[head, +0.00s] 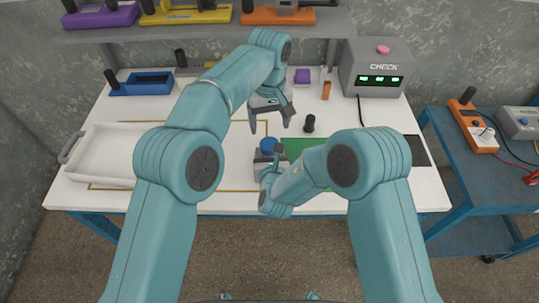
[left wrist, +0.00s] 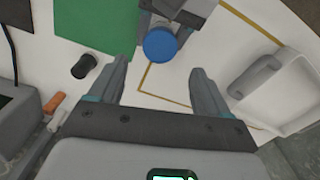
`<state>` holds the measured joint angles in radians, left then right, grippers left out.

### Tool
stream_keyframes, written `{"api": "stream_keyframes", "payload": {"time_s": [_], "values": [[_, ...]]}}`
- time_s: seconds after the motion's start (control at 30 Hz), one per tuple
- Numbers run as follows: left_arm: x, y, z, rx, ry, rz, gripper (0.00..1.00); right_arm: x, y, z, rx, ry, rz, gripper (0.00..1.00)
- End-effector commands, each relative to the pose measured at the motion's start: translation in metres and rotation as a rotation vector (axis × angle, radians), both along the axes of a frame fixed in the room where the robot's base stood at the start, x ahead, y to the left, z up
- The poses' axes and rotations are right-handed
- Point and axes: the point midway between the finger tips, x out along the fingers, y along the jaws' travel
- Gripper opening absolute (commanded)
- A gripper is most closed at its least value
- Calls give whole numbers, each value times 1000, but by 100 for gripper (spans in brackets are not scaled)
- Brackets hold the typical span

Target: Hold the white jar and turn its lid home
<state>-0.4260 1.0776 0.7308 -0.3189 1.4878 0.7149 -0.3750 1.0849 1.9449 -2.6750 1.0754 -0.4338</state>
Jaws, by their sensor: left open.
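A round blue lid (head: 268,145) shows near the middle of the table, and from above in the left wrist view (left wrist: 160,45). The white jar's body cannot be made out; the lid and my right gripper cover that spot. I cannot tell how the lid sits on the jar. My left gripper (head: 271,122) is open and empty, behind and apart from the lid in the head view. In the left wrist view the lid appears just beyond the gap between its fingertips (left wrist: 163,70). My right gripper (head: 268,165) is right at the lid's near side; its grip is hidden.
A green mat (head: 297,148) lies right of the lid, with a small black cylinder (head: 309,123) behind it. A white tray (head: 105,148) stands at left, a blue tray (head: 147,83) at back left, a grey CHECK box (head: 376,68) at back right. An orange piece (head: 326,90) lies near the back.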

Motion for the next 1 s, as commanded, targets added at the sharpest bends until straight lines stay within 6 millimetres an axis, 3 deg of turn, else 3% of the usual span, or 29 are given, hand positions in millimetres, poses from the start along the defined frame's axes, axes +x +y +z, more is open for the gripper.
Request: {"api": "stream_keyframes", "payload": {"time_s": [0.2, 0.53, 1.0], "values": [[0, 0, 0, 0, 0, 156, 78, 0, 0, 1, 0, -1, 0, 0], [0, 0, -3, 1, 0, 157, 78, 0, 0, 1, 0, -1, 0, 0], [-1, 0, -68, 2, -1, 157, 78, 0, 0, 1, 0, -1, 0, 0]]}}
